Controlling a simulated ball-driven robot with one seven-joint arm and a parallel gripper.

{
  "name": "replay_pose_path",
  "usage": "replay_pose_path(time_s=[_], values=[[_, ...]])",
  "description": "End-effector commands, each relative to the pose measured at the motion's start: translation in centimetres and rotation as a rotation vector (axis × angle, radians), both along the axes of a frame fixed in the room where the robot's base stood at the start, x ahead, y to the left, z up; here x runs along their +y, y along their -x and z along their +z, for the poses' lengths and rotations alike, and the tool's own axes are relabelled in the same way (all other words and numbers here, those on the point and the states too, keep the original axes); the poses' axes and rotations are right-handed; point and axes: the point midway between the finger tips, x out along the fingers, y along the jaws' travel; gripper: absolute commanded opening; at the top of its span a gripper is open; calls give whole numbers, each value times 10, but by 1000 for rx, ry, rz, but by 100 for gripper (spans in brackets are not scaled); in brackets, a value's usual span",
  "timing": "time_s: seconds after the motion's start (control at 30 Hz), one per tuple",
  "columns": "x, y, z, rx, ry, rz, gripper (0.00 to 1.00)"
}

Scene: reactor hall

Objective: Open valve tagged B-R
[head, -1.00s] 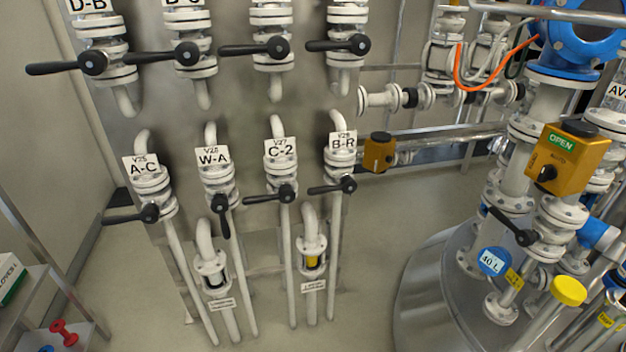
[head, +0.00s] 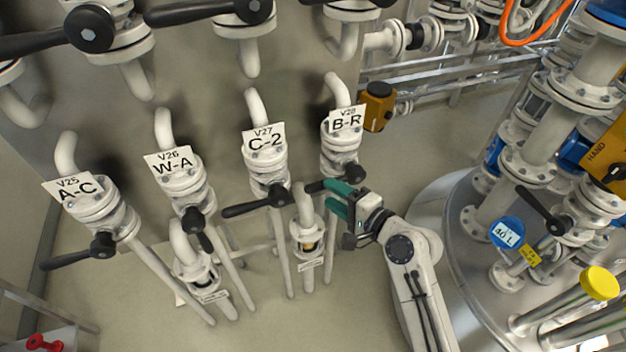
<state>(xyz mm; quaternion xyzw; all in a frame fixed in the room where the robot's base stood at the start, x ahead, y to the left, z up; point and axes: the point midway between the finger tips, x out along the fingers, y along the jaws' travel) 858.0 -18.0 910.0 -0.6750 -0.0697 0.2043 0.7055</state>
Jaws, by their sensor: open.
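The valve tagged B-R (head: 340,150) is the rightmost of the lower row, with its tag (head: 346,121) facing me. Its black lever points left, crosswise to the pipe, and its left end (head: 314,187) shows beside my fingers. My gripper (head: 334,198) has green fingers and points left at the lever. The fingers are open, one by the lever and one below it. The middle of the lever is hidden by the upper finger, and I cannot tell whether they touch.
Valve C-2 (head: 267,171) stands close on the left, its lever (head: 247,209) crosswise. Valves W-A (head: 187,189) and A-C (head: 104,212) are further left. An orange actuator box (head: 379,107) sits right of B-R. A round steel vessel (head: 452,235) stands at right.

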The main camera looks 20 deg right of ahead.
Motion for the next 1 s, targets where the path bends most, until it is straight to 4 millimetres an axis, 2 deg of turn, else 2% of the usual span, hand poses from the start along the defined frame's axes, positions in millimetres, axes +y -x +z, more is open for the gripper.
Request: replay_pose_path(time_s=[0.2,0.4,0.57,0.83,1.0], values=[[16,-37,-6,1,3,3,49],[25,-59,-12,1,3,2,49],[28,-66,-13,0,4,1,49],[28,-67,-14,1,6,1,49],[28,-66,-14,1,6,1,33]])
